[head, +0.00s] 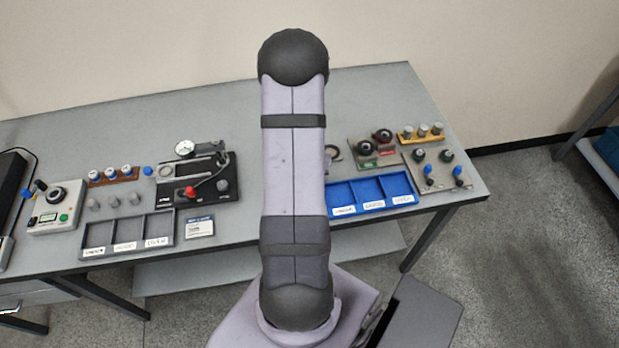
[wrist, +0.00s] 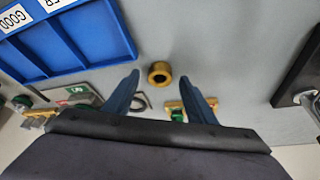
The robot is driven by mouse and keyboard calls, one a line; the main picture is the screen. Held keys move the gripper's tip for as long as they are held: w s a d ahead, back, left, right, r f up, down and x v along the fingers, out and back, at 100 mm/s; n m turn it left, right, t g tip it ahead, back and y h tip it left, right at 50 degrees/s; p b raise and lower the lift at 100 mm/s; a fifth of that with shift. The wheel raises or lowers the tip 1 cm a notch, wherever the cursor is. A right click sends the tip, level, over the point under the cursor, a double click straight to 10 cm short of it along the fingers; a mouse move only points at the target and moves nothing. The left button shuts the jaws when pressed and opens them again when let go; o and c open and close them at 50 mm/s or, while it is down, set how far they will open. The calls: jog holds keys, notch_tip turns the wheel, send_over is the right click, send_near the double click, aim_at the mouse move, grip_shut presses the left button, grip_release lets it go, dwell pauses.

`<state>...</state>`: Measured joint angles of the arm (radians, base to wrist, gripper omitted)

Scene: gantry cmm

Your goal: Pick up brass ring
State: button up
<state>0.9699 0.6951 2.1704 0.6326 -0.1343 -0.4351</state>
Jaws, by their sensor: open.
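The brass ring (wrist: 159,65) is a small thick gold-coloured ring lying on the grey bench top in the wrist view. My gripper (wrist: 160,76) is open, with its two blue fingers pointing toward the ring. The ring appears between the fingertips, with bare bench showing on both sides of it; I cannot tell how high the fingers are above the bench.
A blue compartment tray (wrist: 131,57) lies left of the ring. A black fixture (wrist: 296,75) stands at the right. In the head view a grey tray (head: 128,235) and gauges fill the left bench.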

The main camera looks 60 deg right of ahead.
jog(key=shift+w+d+f, duration=0.1)
jog(key=shift+d+f, duration=0.1)
jog(key=shift+f, duration=0.35)
jog(key=shift+c, duration=0.6)
jog(key=c, duration=1.1)
jog(key=shift+r, duration=0.15)
notch_tip(320, 180, up, 10)
jog(key=p, duration=0.8)
jog(key=d+n+b, duration=0.2)
jog(key=d, duration=0.2)
jog(key=d+f+n+t+b, duration=0.1)
jog(key=d+n+b, duration=0.1)
jog(key=d+b, duration=0.1)
jog(key=d+n+t+y+b, duration=0.1)
jog(key=d+n+b, duration=0.1)
jog(key=d, duration=0.3)
jog(key=shift+s+f, duration=0.35)
